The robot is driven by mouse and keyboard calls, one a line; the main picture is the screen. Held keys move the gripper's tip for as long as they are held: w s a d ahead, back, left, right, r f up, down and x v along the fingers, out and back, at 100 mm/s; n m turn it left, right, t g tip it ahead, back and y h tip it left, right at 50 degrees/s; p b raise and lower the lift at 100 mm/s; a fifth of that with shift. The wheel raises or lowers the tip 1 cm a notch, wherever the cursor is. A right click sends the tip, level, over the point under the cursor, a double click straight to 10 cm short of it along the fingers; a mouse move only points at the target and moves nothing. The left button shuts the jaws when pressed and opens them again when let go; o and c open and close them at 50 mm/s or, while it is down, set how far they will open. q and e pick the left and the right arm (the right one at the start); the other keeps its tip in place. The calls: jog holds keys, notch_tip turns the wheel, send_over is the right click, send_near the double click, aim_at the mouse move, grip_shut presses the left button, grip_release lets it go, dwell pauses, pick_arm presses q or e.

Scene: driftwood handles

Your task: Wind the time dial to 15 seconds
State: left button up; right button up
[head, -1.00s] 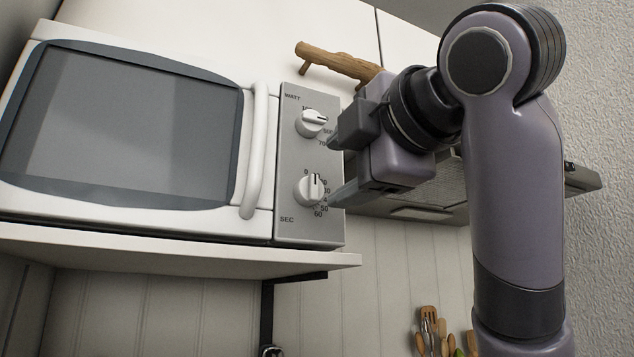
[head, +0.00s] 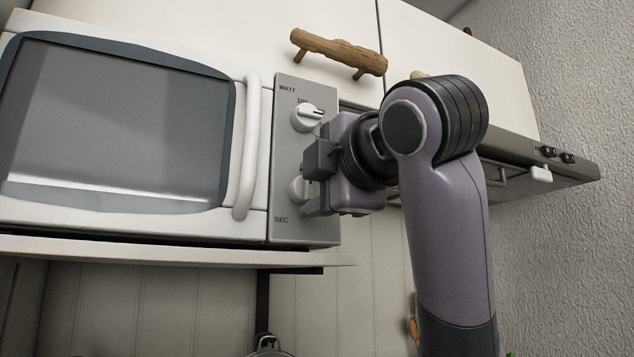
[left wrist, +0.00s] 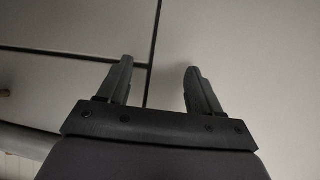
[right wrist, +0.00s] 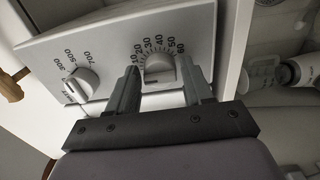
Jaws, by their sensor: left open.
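The time dial (head: 297,190) is the lower white knob on the microwave's grey panel, marked SEC. In the head view my right gripper (head: 312,187) is at it and partly covers it. In the right wrist view the time dial (right wrist: 159,69) sits between the fingertips of my right gripper (right wrist: 160,72). These fingers stand apart, one on each side, with no clear contact visible. The scale around the dial shows numbers up to 60; its exact setting is unclear. My left gripper (left wrist: 160,75) is open and empty, in front of pale panels.
The WATT dial (head: 306,117) is just above on the same panel. The microwave door handle (head: 247,150) stands to the left. A driftwood handle (head: 340,50) juts from the cupboard above, and a range hood (head: 540,170) is at the right.

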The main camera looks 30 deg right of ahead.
jog(key=c, duration=0.6)
